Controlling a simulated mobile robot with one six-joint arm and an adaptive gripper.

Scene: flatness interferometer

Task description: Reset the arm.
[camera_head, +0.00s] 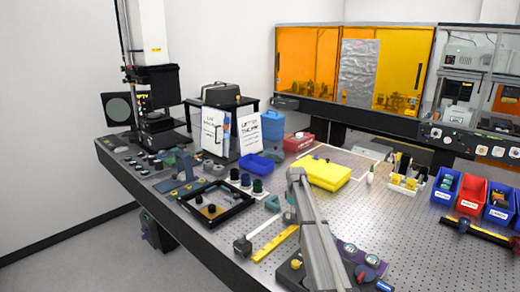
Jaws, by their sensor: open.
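My arm (315,235) rises from the bottom edge, right of centre, as a grey link leaning slightly left. Its upper end is a rounded joint (296,175) in front of the yellow case. No gripper fingers can be made out; whatever lies beyond the joint is hidden behind the link. I see nothing held.
A perforated optical table (430,245) fills the view. A yellow case (325,172), a black tray (216,211) and a blue bin (255,164) stand near the arm. Labelled bins, one red (470,196), are at right. The table's right front is fairly clear.

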